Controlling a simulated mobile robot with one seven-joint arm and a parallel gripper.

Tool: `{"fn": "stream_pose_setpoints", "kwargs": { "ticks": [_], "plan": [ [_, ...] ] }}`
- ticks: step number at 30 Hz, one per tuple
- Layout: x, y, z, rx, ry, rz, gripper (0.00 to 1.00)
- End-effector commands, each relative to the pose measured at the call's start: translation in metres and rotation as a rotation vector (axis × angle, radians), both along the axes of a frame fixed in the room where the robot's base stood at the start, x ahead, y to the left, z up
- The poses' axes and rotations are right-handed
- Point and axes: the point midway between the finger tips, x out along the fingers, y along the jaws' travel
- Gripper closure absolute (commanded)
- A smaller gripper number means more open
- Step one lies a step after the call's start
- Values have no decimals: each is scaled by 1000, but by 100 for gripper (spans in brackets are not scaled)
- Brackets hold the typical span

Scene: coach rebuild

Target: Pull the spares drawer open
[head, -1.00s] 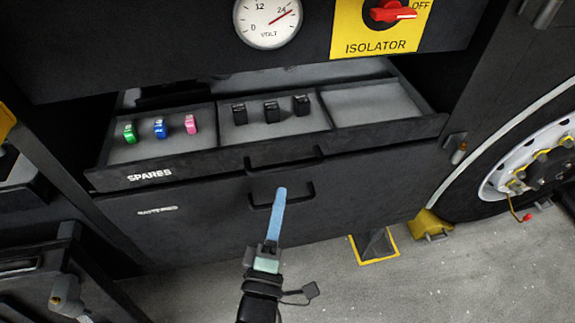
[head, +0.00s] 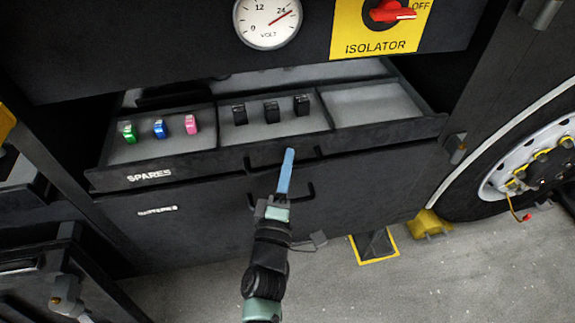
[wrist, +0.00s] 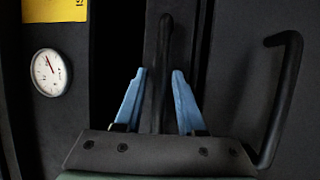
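The spares drawer (head: 205,165), dark with a white SPARES label, stands pulled out, its three compartments showing. Green, blue and pink fuses sit in its left compartment and three black pieces in the middle one; the right one is empty. Its black bar handle (head: 262,164) is on the front. My gripper (head: 290,152) reaches up to this handle, its blue fingers in front of it. In the wrist view my gripper (wrist: 158,76) is open, with the handle bar (wrist: 163,60) between the fingers and gaps on both sides.
The lower drawer (head: 175,235) is shut; its handle shows right of the fingers in the wrist view (wrist: 285,95). A voltmeter (head: 267,20) and the red isolator switch (head: 392,11) are above. A wheel (head: 530,160) stands at the right.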

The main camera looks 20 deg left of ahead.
Motion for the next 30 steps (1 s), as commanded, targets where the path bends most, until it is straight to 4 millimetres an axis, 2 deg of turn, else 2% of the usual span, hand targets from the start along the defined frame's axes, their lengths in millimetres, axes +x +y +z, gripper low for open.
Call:
{"fn": "stream_pose_setpoints", "kwargs": {
  "ticks": [1,6,30],
  "plan": [
    [0,0,0,0,0,0,73],
    [0,0,0,0,0,0,100],
    [0,0,0,0,0,0,100]
  ]
}}
